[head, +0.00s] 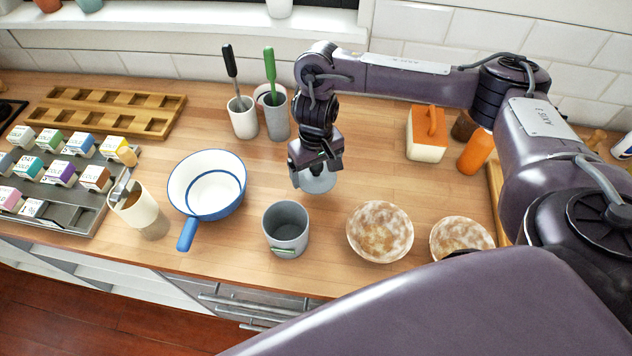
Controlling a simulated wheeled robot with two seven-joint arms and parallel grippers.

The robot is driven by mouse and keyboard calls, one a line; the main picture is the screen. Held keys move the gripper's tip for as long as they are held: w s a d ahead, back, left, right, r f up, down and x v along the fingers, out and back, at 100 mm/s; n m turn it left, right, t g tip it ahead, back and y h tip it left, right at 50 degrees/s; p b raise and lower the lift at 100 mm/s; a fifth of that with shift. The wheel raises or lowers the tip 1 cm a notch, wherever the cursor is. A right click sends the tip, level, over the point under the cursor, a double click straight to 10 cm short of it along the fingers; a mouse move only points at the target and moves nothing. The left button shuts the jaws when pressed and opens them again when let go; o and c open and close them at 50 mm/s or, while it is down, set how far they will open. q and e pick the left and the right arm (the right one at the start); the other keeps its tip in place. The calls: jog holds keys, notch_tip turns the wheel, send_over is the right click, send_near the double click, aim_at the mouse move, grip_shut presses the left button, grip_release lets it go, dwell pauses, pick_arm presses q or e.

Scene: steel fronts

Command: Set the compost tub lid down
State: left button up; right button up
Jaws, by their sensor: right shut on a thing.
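The grey compost tub (271,222) stands open on the wooden counter in the middle, with a small green and white label low on its front. My right gripper (316,166) points down behind the tub and a little to its right. It is shut on the grey lid (318,183), which is round and partly hidden by the gripper's jaws. Whether the lid touches the counter or hangs just above it, I cannot tell. My left gripper is out of view.
A blue-rimmed white pan (179,190) stands left of the tub, its handle toward the front edge. Two mottled bowls (380,232) (462,236) are to the right. Two cups with brushes (242,122) (277,125) stand behind. Bare counter lies right of the lid.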

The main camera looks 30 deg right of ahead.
aim_at(316, 178)
notch_tip(316, 178, down, 3)
jog(key=shift+f+b, duration=0.15)
jog(key=shift+b, duration=0.5)
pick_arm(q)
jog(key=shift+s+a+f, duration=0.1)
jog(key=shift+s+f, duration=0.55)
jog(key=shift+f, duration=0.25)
pick_arm(e)
jog(key=shift+f, duration=0.45)
jog(key=shift+f, duration=0.1)
jog(key=o, duration=1)
jog(key=shift+c, duration=0.2)
notch_tip(316, 178, up, 11)
jog(key=p, duration=0.3)
jog(key=shift+f, duration=0.1)
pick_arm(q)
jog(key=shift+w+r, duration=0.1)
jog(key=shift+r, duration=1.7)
pick_arm(e)
jog(key=shift+r, duration=0.75)
